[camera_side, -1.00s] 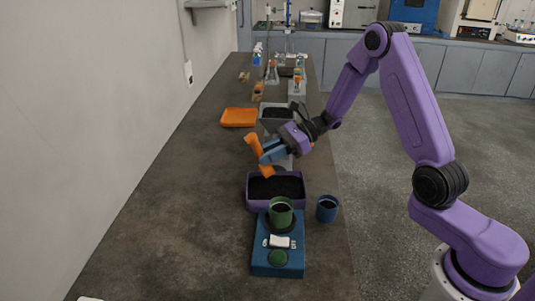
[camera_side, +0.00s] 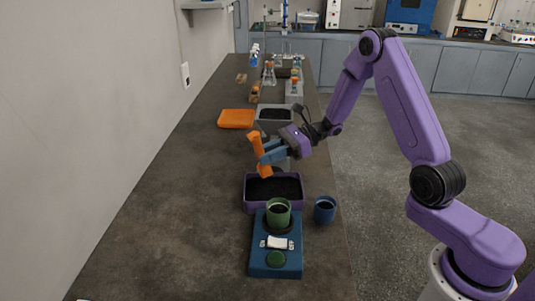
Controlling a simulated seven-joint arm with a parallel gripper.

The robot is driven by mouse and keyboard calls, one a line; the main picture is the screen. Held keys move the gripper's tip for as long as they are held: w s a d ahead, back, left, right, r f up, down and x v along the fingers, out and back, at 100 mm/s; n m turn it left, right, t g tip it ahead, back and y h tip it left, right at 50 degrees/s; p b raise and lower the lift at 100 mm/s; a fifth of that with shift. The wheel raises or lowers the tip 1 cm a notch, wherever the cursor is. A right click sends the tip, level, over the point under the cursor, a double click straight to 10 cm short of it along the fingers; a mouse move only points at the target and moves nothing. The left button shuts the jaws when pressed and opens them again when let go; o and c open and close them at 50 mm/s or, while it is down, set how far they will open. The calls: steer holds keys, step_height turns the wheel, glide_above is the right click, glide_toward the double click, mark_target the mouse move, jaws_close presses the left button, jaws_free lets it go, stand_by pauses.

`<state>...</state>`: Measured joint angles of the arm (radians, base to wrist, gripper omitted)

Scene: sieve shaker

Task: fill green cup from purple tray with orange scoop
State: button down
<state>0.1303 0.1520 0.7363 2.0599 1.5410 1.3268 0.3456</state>
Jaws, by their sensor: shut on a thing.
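The orange scoop (camera_side: 257,146) is held nearly upright in my gripper (camera_side: 266,153), whose blue fingers are shut on it. The scoop's lower end is just above the far edge of the purple tray (camera_side: 248,203). The tray holds dark granular material. The green cup (camera_side: 277,214) stands upright on the blue device (camera_side: 276,260), just in front of the tray, with dark contents visible inside. Whether the scoop carries any material cannot be told.
A blue cup (camera_side: 325,209) stands right of the green cup, near the table edge. Behind my gripper are an orange tray (camera_side: 236,119) and a grey tray (camera_side: 262,121) with dark contents. Glassware stands farther back. The left side of the table (camera_side: 165,215) is clear.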

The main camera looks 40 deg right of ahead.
stand_by(0.3)
steer(key=shift+s+d+y, duration=0.15)
steer(key=shift+d+y, duration=0.25)
steer(key=shift+y, duration=0.2)
stand_by(0.6)
steer(key=shift+s+d+t+y, duration=0.1)
steer(key=shift+d+t+y, duration=0.3)
steer(key=shift+y, duration=0.3)
steer(key=shift+s+d+t+y, duration=0.15)
steer(key=shift+d+t+y, duration=0.2)
steer(key=shift+y, duration=0.35)
stand_by(0.4)
steer(key=shift+s+d+f+y, duration=0.15)
steer(key=shift+d+y, duration=0.25)
steer(key=shift+y, duration=0.2)
